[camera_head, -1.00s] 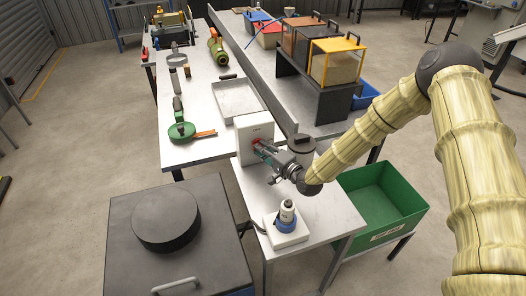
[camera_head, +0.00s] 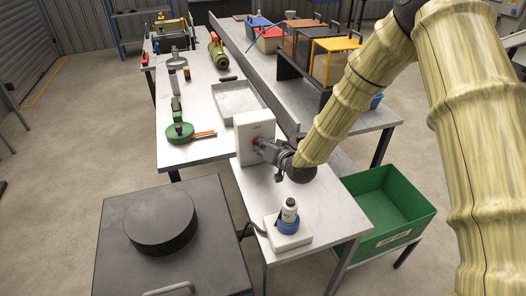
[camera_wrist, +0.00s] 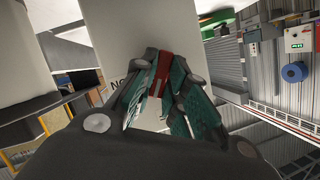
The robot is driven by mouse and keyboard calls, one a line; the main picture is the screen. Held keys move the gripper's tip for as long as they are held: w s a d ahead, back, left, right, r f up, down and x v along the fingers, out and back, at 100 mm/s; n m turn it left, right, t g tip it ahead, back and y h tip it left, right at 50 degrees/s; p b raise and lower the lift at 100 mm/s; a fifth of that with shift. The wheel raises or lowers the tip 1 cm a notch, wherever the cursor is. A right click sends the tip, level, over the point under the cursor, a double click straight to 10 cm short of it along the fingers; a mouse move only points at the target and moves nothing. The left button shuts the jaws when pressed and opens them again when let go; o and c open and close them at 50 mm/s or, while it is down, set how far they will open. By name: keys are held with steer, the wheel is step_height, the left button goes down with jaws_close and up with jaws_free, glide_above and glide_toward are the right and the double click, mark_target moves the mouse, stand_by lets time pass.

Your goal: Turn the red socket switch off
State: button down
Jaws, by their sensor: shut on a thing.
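The red switch (camera_head: 256,140) sits on the front of an upright white box (camera_head: 243,128) on the bench. My gripper (camera_head: 260,143) reaches it from the right, level with the switch. In the wrist view my gripper's teal-padded fingers (camera_wrist: 163,84) are closed around the red switch (camera_wrist: 164,68), which shows as a red bar between them. Part of the lettering on the white box (camera_wrist: 113,35) shows beside the fingers. The switch's exact angle is hard to tell, as the fingers cover much of it.
A green crate (camera_head: 388,210) is at the right. A grey metal tray (camera_head: 237,98) lies behind the white box.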

steer(key=n+h+b, duration=0.1)
steer(key=n, duration=0.1)
steer(key=n+h+b, duration=0.1)
steer(key=n+b, duration=0.1)
steer(key=shift+s+a+h, duration=0.1)
steer(key=shift+a+h, duration=0.1)
steer(key=shift+h, duration=0.1)
steer(key=shift+t, duration=0.3)
stand_by(0.3)
steer(key=c, duration=1.4)
jaws_free()
steer(key=shift+c, duration=0.2)
steer(key=v, duration=1.2)
steer(key=shift+a, duration=0.15)
